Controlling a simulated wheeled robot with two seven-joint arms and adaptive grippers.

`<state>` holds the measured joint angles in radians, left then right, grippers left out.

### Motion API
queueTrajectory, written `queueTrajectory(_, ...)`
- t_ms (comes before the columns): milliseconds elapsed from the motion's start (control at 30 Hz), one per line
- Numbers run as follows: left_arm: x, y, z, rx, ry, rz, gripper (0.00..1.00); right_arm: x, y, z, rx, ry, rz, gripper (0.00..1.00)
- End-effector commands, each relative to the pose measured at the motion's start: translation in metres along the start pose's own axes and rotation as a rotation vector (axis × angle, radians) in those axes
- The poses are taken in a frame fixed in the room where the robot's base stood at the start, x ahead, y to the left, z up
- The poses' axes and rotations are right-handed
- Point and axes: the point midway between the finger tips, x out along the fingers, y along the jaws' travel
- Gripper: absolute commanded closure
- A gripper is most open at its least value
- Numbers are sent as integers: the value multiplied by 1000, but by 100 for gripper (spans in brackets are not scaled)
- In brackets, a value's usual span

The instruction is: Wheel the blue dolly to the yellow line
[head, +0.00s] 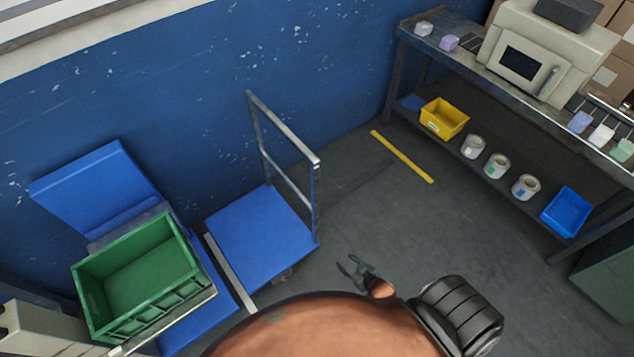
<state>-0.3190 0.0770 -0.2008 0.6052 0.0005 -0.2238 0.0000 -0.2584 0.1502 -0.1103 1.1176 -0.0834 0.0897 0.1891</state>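The blue dolly (258,238) stands on the grey floor near the blue wall, left of centre in the head view. It has a flat blue deck and an upright grey metal push handle (285,127) along its right side. The yellow line (402,157) is a short strip on the floor, to the right of the dolly and near the shelf. My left gripper is not in view.
A green crate (82,288) rests at left by a blue structure (95,185), close beside the dolly. A metal shelf unit (478,73) with a yellow bin (455,130), cans and a blue tray (567,211) stands at right. Floor between dolly and line is clear.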

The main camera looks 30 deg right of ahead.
Motion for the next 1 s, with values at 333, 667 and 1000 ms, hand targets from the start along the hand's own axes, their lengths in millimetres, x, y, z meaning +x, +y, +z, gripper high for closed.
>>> queueTrajectory(333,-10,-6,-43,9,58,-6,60,-55,18,-301,16,602,-56,62)
queueTrajectory(667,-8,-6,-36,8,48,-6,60,-58,16,-355,12,695,-75,62)
queueTrajectory(1000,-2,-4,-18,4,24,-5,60,-20,13,-384,13,691,-74,62)
